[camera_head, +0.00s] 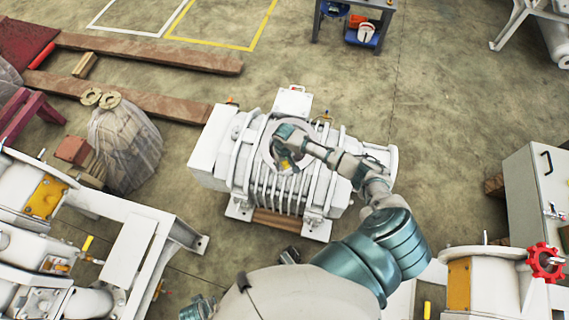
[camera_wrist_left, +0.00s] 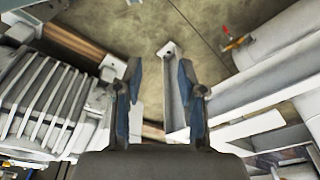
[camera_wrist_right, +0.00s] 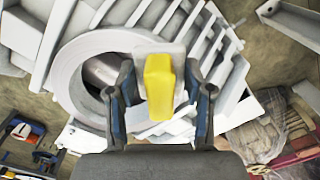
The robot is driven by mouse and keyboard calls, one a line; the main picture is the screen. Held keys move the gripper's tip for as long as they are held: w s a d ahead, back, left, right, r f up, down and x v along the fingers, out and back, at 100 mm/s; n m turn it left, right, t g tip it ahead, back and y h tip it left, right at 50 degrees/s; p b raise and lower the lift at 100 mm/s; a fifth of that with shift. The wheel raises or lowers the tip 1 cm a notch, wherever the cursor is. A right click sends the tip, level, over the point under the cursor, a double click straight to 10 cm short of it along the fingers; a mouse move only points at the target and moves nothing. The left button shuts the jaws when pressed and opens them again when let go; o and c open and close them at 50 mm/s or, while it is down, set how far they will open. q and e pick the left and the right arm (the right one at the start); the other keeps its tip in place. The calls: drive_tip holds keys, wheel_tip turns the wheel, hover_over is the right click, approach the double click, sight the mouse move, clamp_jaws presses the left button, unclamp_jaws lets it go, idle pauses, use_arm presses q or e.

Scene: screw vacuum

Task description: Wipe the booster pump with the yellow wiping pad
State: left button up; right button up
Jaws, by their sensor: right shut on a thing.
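The booster pump (camera_head: 275,195) is a white ribbed machine with a round flanged opening on top, in the middle of the head view. My right gripper (camera_head: 287,152) is over that opening. In the right wrist view, my right gripper (camera_wrist_right: 158,95) is shut on the yellow wiping pad (camera_wrist_right: 158,88). The pad is in front of the flange rim and ribs; I cannot tell whether it touches them. A bit of yellow shows below the gripper in the head view. In the left wrist view, my left gripper (camera_wrist_left: 160,85) is open and empty, with the pump's ribs (camera_wrist_left: 45,95) to its left.
White frames and machinery (camera_head: 135,245) stand at the lower left, beside a wrapped bundle (camera_head: 125,150). Wooden beams (camera_head: 150,50) lie at the upper left. A white cabinet (camera_head: 530,190) and a red handwheel (camera_head: 543,262) are at the right.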

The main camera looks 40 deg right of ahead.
use_arm(q)
drive_tip(key=shift+s+a+f, duration=0.1)
drive_tip(key=shift+s+f, duration=0.1)
drive_tip(key=shift+f, duration=0.6)
